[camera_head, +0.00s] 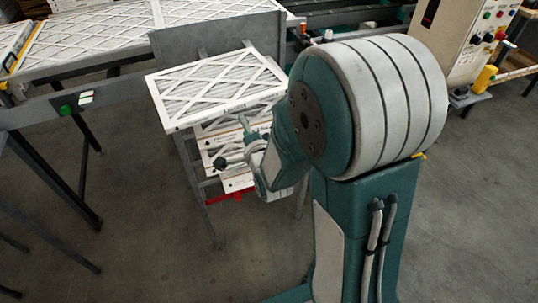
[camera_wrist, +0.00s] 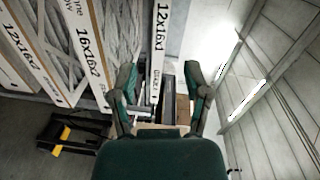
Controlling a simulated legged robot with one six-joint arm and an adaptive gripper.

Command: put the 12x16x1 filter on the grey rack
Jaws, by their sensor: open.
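In the head view, a white-framed filter with a lattice face (camera_head: 215,88) lies flat on top of a grey metal rack (camera_head: 191,170). In the wrist view, the 12x16x1 filter (camera_wrist: 160,35) shows its labelled edge, which appears to be this top filter. My gripper (camera_head: 233,143) is at the front of the rack. In the wrist view, my gripper (camera_wrist: 160,78) is open, with one finger on each side of the 12x16x1 edge and visible gaps to both. Whether the edge touches the palm is hidden.
Below are more filters (camera_head: 230,160), one labelled 16x16x2 (camera_wrist: 86,50). A grey upright panel (camera_head: 215,45) stands behind the top filter. A conveyor table with large filters (camera_head: 110,35) is at left, a control cabinet (camera_head: 465,35) at right. Floor in front is clear.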

